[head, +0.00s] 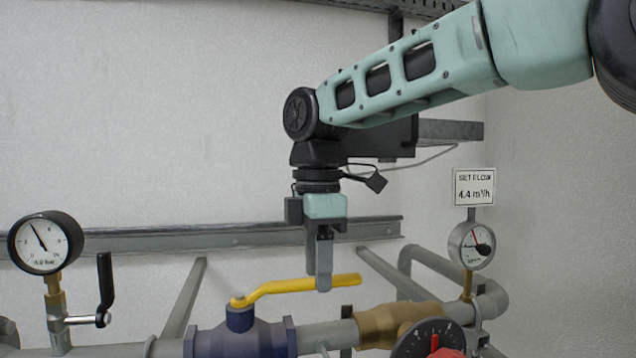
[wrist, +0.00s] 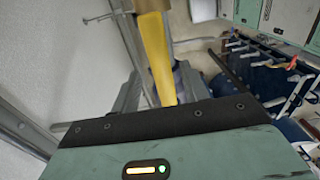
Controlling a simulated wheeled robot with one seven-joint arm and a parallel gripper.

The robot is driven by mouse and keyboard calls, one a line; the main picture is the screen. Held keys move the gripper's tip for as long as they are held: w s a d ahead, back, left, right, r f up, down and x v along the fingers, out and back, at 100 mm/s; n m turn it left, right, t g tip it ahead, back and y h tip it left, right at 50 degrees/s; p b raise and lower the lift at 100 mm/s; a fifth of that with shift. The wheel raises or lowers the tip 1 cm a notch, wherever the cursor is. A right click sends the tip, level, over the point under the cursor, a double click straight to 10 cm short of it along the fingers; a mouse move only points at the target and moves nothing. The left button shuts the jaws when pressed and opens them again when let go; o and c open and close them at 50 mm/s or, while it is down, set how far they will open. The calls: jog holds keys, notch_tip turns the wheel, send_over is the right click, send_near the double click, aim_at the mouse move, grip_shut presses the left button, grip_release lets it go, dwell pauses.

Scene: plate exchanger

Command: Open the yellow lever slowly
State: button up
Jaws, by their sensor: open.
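The yellow lever (head: 278,287) lies nearly level along the pipe, its pivot on top of a blue valve body (head: 240,338) at left and its free end pointing right. My gripper (head: 324,285) points down at the lever, its fingers overlapping the lever's outer half in the head view.
A round gauge (head: 45,242) and a black handle (head: 105,287) stand at left. At right are a flow gauge (head: 470,245), a "SET FLOW 4.4 m³/h" sign (head: 474,187), a brass fitting (head: 385,322) and a black dial with a red knob (head: 430,343). A grey rail (head: 230,238) runs behind.

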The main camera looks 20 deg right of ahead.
notch_tip(320, 180, up, 17)
dwell(0.4)
jog(key=shift+s, duration=0.1)
dwell(0.5)
